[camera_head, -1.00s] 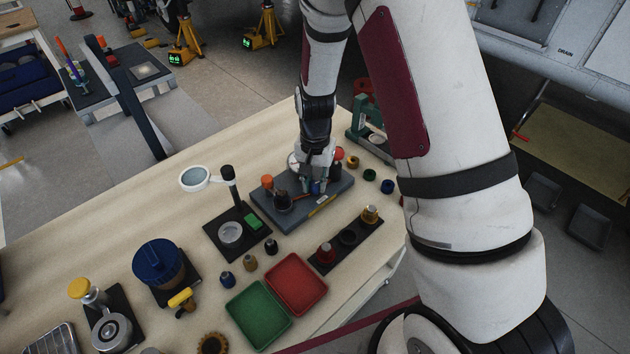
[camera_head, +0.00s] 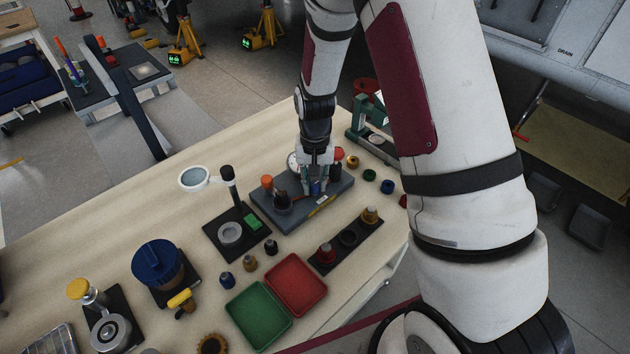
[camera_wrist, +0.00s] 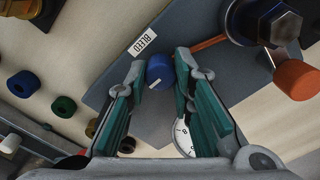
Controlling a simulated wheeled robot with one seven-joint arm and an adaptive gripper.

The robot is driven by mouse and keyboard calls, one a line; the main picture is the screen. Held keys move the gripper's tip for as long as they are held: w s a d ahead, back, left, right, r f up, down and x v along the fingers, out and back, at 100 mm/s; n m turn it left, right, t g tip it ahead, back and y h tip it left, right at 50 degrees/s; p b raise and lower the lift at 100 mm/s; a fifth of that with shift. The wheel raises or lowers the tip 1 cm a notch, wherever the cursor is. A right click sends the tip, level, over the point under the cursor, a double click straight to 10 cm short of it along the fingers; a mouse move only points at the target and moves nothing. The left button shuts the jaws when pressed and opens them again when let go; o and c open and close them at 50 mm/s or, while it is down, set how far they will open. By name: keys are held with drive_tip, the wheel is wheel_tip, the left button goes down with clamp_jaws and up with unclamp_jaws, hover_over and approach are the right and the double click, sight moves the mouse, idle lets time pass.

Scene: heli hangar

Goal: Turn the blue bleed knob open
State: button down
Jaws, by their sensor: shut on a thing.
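The blue bleed knob (camera_wrist: 160,70) sits on a grey plate (camera_wrist: 205,60), beside a white label reading BLEED (camera_wrist: 142,40). A short pale mark shows on the knob's lower face in the wrist view. My gripper (camera_wrist: 161,74) is shut on the knob, one fingertip on each side. In the head view my gripper (camera_head: 316,182) points down onto the plate, and the blue knob (camera_head: 315,188) is partly hidden between the fingers. A dial with numbers (camera_wrist: 184,140) is partly hidden behind the right finger.
On the same plate stand a dark hex fitting (camera_wrist: 268,18) and an orange-ended lever (camera_wrist: 296,79). Several small coloured knobs lie to one side, including a green one (camera_wrist: 64,106). Red (camera_head: 296,283) and green trays are in front.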

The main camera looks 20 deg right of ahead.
sight(314, 184)
drive_tip(key=c, duration=1.7)
unclamp_jaws()
drive_tip(key=shift+o, duration=0.2)
drive_tip(key=shift+r, duration=0.1)
wheel_tip(314, 184, up, 12)
drive_tip(key=s+r+n+t+p, duration=0.1)
drive_tip(key=s+r+n+t, duration=0.1)
drive_tip(key=s+r, duration=1.2)
drive_tip(key=s+r+n+t, duration=0.1)
drive_tip(key=s+r, duration=0.2)
drive_tip(key=s, duration=0.3)
drive_tip(key=s+r+n+t+p, duration=0.1)
drive_tip(key=s+r, duration=0.3)
drive_tip(key=s, duration=0.3)
drive_tip(key=shift+d+r, duration=0.2)
